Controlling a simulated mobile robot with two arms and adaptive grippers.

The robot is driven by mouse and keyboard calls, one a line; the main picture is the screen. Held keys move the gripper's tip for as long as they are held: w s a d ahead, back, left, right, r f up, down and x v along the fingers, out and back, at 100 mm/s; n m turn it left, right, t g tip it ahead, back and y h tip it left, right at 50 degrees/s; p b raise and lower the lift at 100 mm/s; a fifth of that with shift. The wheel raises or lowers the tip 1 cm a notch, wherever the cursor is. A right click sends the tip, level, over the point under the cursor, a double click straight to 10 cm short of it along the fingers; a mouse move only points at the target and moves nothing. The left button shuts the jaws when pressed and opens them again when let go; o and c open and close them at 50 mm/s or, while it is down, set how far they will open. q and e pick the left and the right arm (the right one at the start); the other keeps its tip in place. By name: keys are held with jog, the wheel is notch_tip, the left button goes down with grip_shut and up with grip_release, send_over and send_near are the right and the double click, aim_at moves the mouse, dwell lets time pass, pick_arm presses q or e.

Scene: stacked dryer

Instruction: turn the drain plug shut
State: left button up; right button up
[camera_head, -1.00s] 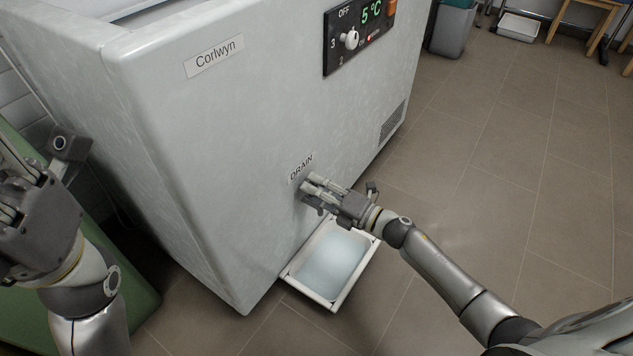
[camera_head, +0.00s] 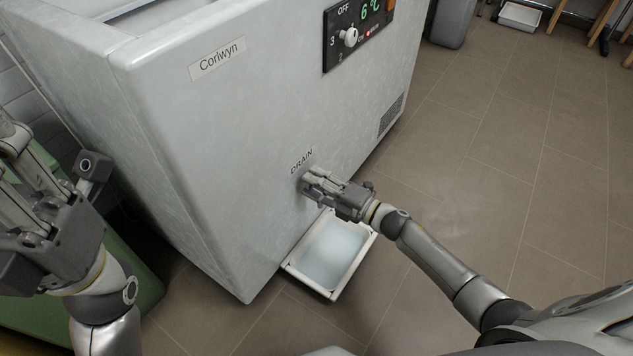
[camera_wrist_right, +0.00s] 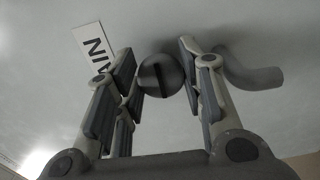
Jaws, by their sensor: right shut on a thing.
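The drain plug (camera_wrist_right: 160,76) is a dark round knob with a slot, set in the white freezer's front (camera_head: 215,140). The slot looks close to upright in the right wrist view. My right gripper (camera_head: 308,182) is at the freezer wall just below the DRAIN label (camera_head: 302,161). In the right wrist view its fingers (camera_wrist_right: 160,85) stand on both sides of the plug, and it is shut on it. In the head view the gripper hides the plug. My left gripper (camera_head: 22,185) is raised at the left edge, partly cut off, away from the freezer.
A white tray (camera_head: 291,267) holding pale liquid sits on the floor below the drain. A grey curved spout (camera_wrist_right: 250,72) sticks out beside the plug. A control panel (camera_head: 345,45) shows 6 °C. A green object (camera_head: 140,270) stands at the left.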

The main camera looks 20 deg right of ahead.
jog(key=shift+d, duration=0.1)
jog(key=o, duration=1)
jog(key=v, duration=1.2)
